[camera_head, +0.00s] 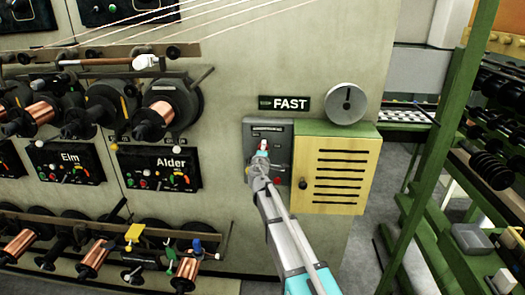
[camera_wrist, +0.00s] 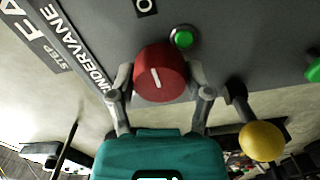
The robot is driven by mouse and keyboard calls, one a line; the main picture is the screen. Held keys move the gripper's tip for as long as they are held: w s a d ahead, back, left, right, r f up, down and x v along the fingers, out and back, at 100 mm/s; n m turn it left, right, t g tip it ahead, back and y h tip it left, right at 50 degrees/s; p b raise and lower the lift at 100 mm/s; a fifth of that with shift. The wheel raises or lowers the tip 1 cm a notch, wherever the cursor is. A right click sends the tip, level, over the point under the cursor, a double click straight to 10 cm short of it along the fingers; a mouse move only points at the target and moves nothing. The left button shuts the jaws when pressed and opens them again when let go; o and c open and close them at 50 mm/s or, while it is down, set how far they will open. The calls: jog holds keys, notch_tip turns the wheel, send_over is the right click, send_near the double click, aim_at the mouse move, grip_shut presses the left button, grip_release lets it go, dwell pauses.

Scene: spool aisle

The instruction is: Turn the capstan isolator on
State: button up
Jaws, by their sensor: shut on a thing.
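A red round knob (camera_wrist: 160,72) with a white pointer line sits on a grey panel (camera_wrist: 230,30) in the wrist view. Its line runs nearly up and down the picture, slightly tilted. A white-marked black label (camera_wrist: 145,6) is above it. My gripper (camera_wrist: 163,88) has a finger on each side of the knob and is shut on it. In the head view, my gripper (camera_head: 262,165) reaches the front of the grey control box (camera_head: 285,135), hiding part of it. The label that names the capstan isolator is not readable.
A green button or lamp (camera_wrist: 183,38) is close beside the knob, and a yellow ball (camera_wrist: 262,141) is at the right. A slatted yellow cabinet (camera_head: 358,175) adjoins the box. A FAST sign (camera_head: 285,104) and a grey disc (camera_head: 347,103) are above. Spool racks flank both sides.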

dwell(0.5)
jog(key=o, duration=1.1)
jog(key=shift+o, duration=0.2)
jog(key=s, duration=1.2)
jog(key=shift+a, duration=0.15)
